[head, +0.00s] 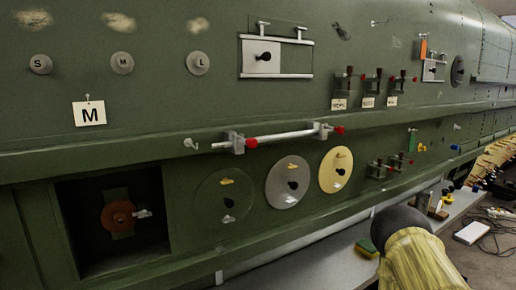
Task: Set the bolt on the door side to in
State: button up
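I cannot tell for sure which fitting is the door-side bolt. A pale horizontal rod (285,136) runs through two grey brackets on the green fuselage wall, with a red knob (252,143) by the left bracket and another red knob (339,130) by the right one. Above it, a grey sliding plate (262,67) with a black knob sits between two rails, and a smaller similar plate (430,74) is at the upper right beside an orange tag. A yellow-sleeved part with a dark round end, likely my arm, shows at lower right. My gripper is not visible.
A dark square recess holds a red round valve (119,215). Green, grey and yellow discs (335,170) sit below the rod. Several red-tipped levers (378,82) stand to the right. A grey bench (320,262) with a sponge (367,248) runs along the wall's foot.

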aim_at(253, 143)
jog(key=u, duration=1.2)
jog(key=k, duration=1.1)
jog(key=z, duration=1.15)
jog(key=i, duration=0.5)
